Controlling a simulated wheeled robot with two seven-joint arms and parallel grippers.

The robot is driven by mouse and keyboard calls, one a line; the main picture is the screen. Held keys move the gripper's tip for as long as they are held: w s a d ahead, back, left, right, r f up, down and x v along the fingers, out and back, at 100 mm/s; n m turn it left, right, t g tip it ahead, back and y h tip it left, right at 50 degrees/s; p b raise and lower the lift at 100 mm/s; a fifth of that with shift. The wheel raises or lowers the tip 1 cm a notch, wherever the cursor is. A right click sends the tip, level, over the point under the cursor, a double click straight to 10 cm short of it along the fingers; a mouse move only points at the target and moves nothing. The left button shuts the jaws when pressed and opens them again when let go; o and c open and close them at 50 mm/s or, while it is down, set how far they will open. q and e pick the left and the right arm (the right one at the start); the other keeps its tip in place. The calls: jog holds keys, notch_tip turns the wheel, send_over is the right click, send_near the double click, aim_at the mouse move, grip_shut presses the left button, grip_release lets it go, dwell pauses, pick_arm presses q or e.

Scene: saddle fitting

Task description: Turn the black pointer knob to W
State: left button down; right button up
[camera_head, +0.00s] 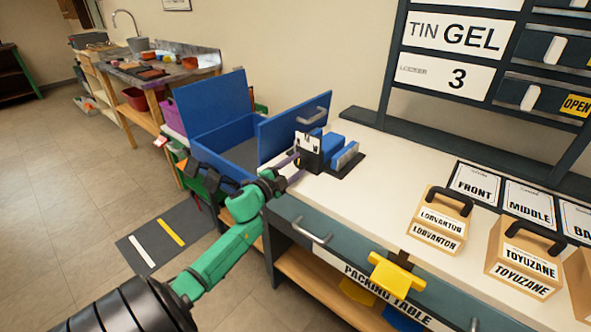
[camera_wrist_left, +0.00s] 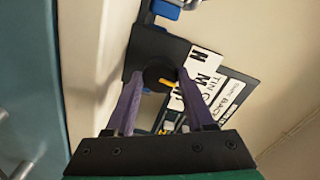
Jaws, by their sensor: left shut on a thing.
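The black pointer knob (camera_wrist_left: 158,71) is round with a short yellow-orange pointer mark, which points right and slightly down in the left wrist view. It sits on a dark panel with white letter plates (camera_wrist_left: 204,80); one letter looks like H, another like M or W, turned sideways. My left gripper (camera_wrist_left: 160,77) has its purple fingers on both sides of the knob, shut on it. In the head view the left gripper (camera_head: 294,169) reaches the near side of the small dark fixture (camera_head: 308,150) on the table; the knob is hard to make out there. My right gripper is not in view.
The fixture stands on the white packing table (camera_head: 385,180), beside an open blue box (camera_head: 236,152). Labelled wooden blocks with black handles (camera_head: 437,220) stand to the right. A yellow bracket-like piece (camera_head: 397,275) is at the table's front edge. The middle of the tabletop is clear.

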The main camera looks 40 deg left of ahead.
pick_arm(q)
jog(key=m+b, duration=0.1)
jog(key=m, duration=0.1)
jog(key=m+b, duration=0.1)
jog(key=m, duration=0.2)
jog(key=shift+f+m, duration=0.2)
jog(key=shift+m, duration=0.1)
jog(key=m+b, duration=0.3)
jog(key=m, duration=0.2)
jog(key=shift+r, duration=0.1)
jog(key=shift+c, duration=1.3)
grip_release()
jog(key=shift+s, duration=0.1)
jog(key=s, duration=1.4)
jog(key=shift+s+d, duration=0.2)
jog(key=shift+s, duration=0.05)
